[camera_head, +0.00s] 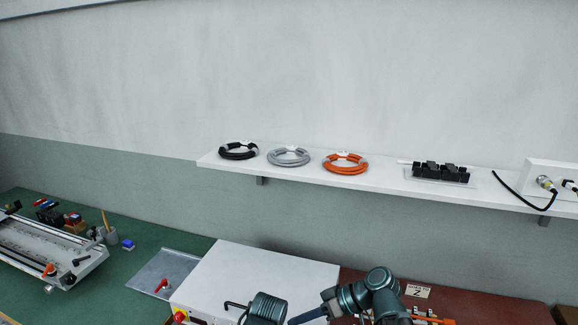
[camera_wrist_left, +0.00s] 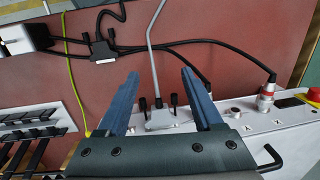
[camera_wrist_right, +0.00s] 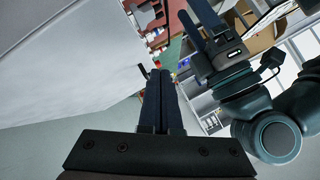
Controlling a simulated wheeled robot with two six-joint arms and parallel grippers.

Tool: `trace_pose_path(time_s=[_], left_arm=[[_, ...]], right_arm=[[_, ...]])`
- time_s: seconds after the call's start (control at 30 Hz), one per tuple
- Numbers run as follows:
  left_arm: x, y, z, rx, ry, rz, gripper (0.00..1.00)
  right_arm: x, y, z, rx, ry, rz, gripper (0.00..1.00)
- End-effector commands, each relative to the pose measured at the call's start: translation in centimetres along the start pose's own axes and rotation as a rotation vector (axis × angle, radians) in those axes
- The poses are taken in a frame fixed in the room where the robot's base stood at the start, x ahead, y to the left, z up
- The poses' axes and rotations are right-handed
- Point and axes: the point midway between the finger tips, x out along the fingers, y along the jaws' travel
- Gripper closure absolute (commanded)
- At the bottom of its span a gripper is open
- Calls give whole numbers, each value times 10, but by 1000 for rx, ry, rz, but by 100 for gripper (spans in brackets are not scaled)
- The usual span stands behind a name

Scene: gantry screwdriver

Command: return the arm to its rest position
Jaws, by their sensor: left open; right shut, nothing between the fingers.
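My left gripper (camera_wrist_left: 160,76) is open in the left wrist view, its two blue fingers apart above a white panel edge. In the head view, parts of my arms show at the bottom; the left gripper's fingers are not clear there.
A wall shelf (camera_head: 390,186) holds black (camera_head: 238,151), grey (camera_head: 289,156) and orange (camera_head: 345,163) cable coils. A white box (camera_head: 255,280) stands in front, beside a red-brown mat (camera_head: 480,303). A gantry (camera_head: 50,245) stands on the green bench at left. Black cables (camera_wrist_left: 180,42) cross the mat.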

Motion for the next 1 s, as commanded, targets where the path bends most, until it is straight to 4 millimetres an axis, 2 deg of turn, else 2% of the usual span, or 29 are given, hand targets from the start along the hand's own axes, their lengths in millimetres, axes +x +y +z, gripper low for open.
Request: trace_pose_path(time_s=[0.03, 0.17, 0.3, 0.4, 0.63, 1.0], left_arm=[[-2, 0, 0, 0, 0, 0, 32], [-5, 0, 0, 0, 0, 0, 32], [-7, -1, 0, 0, 0, 0, 32], [-9, -1, 0, 0, 0, 0, 32], [-10, -1, 1, 0, 0, 0, 32], [-10, -1, 1, 0, 0, 0, 32]], right_arm=[[17, -8, 17, 56, -110, 36, 100], [40, -9, 61, 212, -365, 212, 100], [42, -7, 95, 331, -551, 457, 100], [36, -4, 108, 382, -620, 625, 100], [23, 0, 117, 430, -662, 854, 100], [20, 2, 117, 436, -662, 882, 100]])
